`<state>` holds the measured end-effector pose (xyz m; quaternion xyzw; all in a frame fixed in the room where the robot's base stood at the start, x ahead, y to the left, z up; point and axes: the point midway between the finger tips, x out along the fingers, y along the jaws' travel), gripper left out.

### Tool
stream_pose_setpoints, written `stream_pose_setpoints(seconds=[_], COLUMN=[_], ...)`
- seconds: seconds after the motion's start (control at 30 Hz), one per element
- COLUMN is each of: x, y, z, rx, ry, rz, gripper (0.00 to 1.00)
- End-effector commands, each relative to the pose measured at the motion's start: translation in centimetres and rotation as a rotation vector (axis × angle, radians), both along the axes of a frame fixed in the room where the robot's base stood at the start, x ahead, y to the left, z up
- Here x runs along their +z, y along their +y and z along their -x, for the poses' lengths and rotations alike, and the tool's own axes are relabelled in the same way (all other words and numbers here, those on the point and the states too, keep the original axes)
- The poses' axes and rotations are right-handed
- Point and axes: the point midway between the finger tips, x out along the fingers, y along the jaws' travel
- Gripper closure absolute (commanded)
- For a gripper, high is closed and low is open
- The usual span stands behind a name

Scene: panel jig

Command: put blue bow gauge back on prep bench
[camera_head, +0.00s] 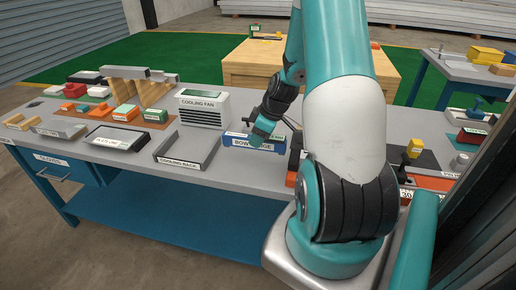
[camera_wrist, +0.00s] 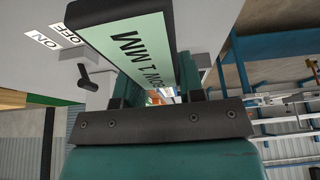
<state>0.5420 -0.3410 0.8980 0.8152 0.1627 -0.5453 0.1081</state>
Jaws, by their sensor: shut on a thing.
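The blue bow gauge (camera_head: 238,140) is a long blue block with a "BOW GAUGE" label and a pale green patch at its right end. It is at the prep bench (camera_head: 215,172), right of the cooling rack; I cannot tell whether it rests on the top or hangs just above. My gripper (camera_head: 262,131) comes down on it from above and is shut on it. In the wrist view the fingers (camera_wrist: 160,93) clasp a dark-edged bar with a pale green face (camera_wrist: 143,42) reading "1 MM". The far finger's contact is partly hidden.
The cooling rack (camera_head: 187,158) and cooling fan (camera_head: 204,109) stand close on the left. Several parts and trays fill the bench's left end. Right of the gauge, my arm hides part of the bench. A wooden crate (camera_head: 250,73) stands behind. A lever with ON/OFF labels (camera_wrist: 56,38) shows in the wrist view.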

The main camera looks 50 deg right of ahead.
Motion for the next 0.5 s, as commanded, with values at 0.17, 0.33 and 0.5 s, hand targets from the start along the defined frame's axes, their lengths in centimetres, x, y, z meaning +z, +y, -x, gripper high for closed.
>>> stream_pose_setpoints(seconds=[0.17, 0.33, 0.5], x=[-1.7, -4.0, -4.5], y=[0.0, 0.0, 0.0], z=[0.0, 0.0, 0.0], rx=[0.000, 0.000, 0.000], ry=[0.000, 0.000, -0.002], rz=[-0.001, -0.001, 0.003], gripper=[1.00, 1.00, 1.00])
